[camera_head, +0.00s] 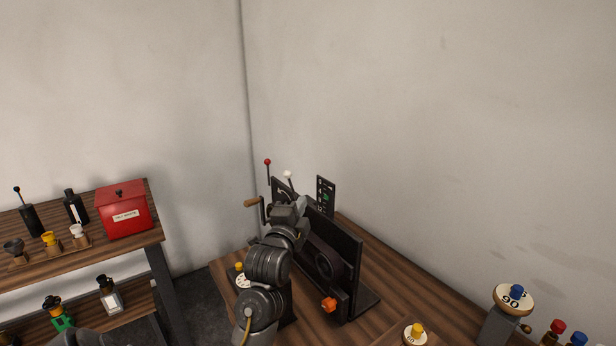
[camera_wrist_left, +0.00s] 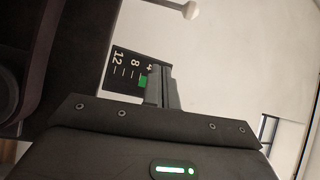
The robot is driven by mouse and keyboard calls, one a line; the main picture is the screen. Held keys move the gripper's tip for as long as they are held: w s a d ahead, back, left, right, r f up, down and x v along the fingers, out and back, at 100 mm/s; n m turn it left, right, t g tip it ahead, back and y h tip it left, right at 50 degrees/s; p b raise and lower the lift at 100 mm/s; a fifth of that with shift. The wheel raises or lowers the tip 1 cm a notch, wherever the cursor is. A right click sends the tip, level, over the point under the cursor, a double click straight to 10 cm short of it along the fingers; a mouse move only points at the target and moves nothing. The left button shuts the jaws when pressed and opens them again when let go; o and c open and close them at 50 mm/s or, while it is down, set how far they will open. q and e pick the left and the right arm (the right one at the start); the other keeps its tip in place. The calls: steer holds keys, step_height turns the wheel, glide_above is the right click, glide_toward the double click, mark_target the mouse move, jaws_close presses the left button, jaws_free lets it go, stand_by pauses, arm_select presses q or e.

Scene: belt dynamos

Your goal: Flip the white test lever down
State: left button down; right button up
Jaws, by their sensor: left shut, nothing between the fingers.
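The white test lever (camera_head: 287,174) stands up with its round white knob on top of the black belt machine (camera_head: 335,255) in the head view. In the left wrist view its white knob (camera_wrist_left: 190,10) shows at the top edge, with a thin rod running left. My left gripper (camera_head: 299,204) is just below the lever in the head view. In the left wrist view the fingers (camera_wrist_left: 160,78) are shut together and empty, apart from the knob. My right gripper is not in view.
A red-knobbed lever (camera_head: 267,162) and a crank handle (camera_head: 251,203) are left of the white lever. A black scale panel (camera_head: 326,196) with a green mark stands behind. A red box (camera_head: 124,212) sits on the left shelf.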

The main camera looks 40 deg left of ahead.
arm_select(q)
steer(key=w+a+r+p, duration=0.4)
steer(key=w+a+p, duration=0.1)
steer(key=w, duration=0.4)
steer(key=shift+s+a+f+p, duration=0.25)
steer(key=shift+s+a+p, duration=0.3)
steer(key=shift+s+a, duration=0.1)
steer(key=shift+s+a+f+p, duration=0.25)
steer(key=shift+s+a+p, duration=0.3)
steer(key=shift+s+a, duration=0.05)
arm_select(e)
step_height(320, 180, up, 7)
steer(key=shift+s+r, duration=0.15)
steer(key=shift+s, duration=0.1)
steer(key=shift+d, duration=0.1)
